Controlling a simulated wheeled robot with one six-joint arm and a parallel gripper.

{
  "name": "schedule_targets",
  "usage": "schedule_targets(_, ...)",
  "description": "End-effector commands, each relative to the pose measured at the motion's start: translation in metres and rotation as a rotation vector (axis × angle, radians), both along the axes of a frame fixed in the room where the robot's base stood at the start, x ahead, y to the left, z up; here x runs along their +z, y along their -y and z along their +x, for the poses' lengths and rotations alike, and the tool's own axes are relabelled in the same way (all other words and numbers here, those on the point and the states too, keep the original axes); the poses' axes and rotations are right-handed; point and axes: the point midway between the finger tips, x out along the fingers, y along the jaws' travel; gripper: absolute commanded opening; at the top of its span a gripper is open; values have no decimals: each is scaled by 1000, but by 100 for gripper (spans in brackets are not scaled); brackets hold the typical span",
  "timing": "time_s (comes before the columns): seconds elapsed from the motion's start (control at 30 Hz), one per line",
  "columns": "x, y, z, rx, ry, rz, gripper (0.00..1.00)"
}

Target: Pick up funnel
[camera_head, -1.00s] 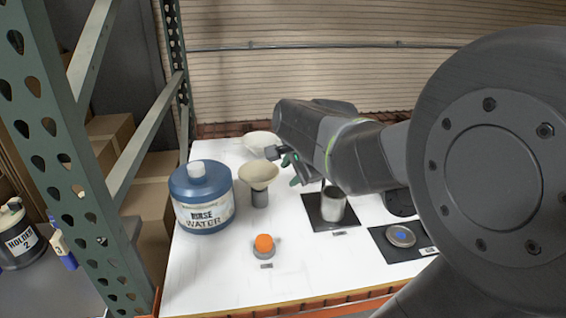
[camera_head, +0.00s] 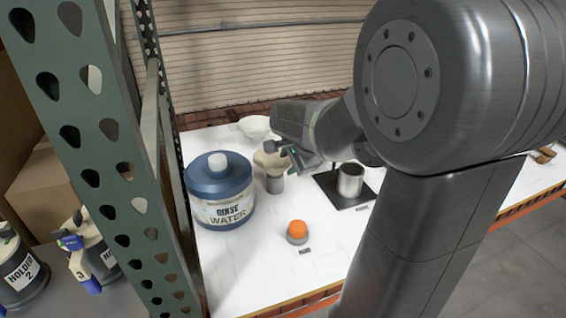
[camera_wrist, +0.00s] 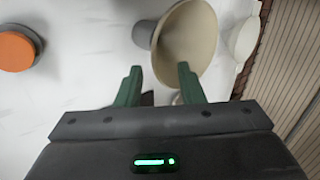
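The cream funnel (camera_head: 266,159) stands wide end up on a grey holder (camera_head: 275,184) on the white table, just right of the blue rinse water jug. My gripper (camera_head: 292,157) is at the funnel's right side and hides part of it in the head view. In the wrist view, the funnel (camera_wrist: 190,42) and its holder (camera_wrist: 145,34) are just beyond my green fingertips (camera_wrist: 159,68). The fingers are apart with nothing held between them. Whether a fingertip touches the funnel I cannot tell.
The rinse water jug (camera_head: 220,190) stands close left of the funnel. A pale bowl (camera_head: 254,126) lies behind it. An orange button (camera_head: 297,229) is in front, and a metal cup (camera_head: 350,180) on a black mat (camera_head: 328,182) is to the right. A green rack post (camera_head: 95,150) borders the left.

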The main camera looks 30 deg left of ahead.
Motion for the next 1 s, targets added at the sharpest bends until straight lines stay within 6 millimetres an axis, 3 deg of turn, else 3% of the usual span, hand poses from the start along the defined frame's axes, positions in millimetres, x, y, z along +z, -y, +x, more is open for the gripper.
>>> schedule_targets(0.7,-53,-35,16,0,-1,-1,35)
schedule_targets(0.97,-54,-36,17,0,1,1,35)
schedule_targets(1.0,-54,-36,17,0,1,1,31)
